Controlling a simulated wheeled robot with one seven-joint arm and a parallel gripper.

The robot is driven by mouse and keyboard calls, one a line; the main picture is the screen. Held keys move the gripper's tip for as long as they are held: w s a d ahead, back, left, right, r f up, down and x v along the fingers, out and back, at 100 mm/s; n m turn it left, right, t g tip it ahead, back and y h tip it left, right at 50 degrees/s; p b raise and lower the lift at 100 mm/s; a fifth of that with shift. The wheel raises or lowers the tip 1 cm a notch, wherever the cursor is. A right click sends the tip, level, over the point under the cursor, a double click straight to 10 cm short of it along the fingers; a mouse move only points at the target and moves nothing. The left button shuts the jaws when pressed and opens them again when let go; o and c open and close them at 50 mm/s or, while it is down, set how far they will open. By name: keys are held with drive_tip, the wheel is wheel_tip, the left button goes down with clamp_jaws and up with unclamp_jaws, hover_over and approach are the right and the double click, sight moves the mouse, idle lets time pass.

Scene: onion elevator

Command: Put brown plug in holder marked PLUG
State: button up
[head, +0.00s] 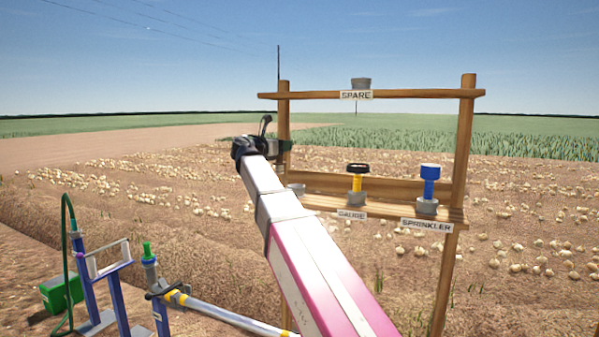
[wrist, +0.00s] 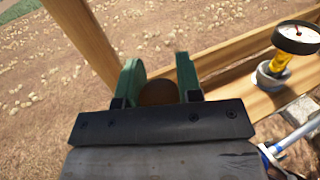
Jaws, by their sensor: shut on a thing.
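My gripper (wrist: 158,78) has green fingers shut on the brown plug (wrist: 157,93), whose round top shows between them in the wrist view. In the head view my gripper (head: 266,137) is up by the rack's left post, and the plug cannot be made out there. A grey holder (head: 297,188) sits at the left end of the lower shelf, partly behind my arm, with no plug seen in it. Its label is hidden, so I cannot read the word PLUG anywhere.
The wooden rack (head: 375,95) has an empty-looking grey holder marked SPARE (head: 361,84) on top. On the lower shelf stand a yellow gauge (head: 357,181) and a blue sprinkler (head: 429,184) in their holders. Blue pipe stands (head: 115,290) and a green-capped pipe (head: 148,258) are at lower left.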

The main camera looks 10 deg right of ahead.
drive_tip(key=w+d+f, duration=0.1)
drive_tip(key=d+f, duration=0.5)
drive_tip(key=f, duration=0.2)
drive_tip(key=shift+d, duration=0.2)
drive_tip(key=shift+f, duration=0.2)
drive_tip(key=o, duration=1)
drive_tip(key=shift+c, duration=0.2)
drive_tip(key=shift+r, duration=0.3)
drive_tip(key=v, duration=1.2)
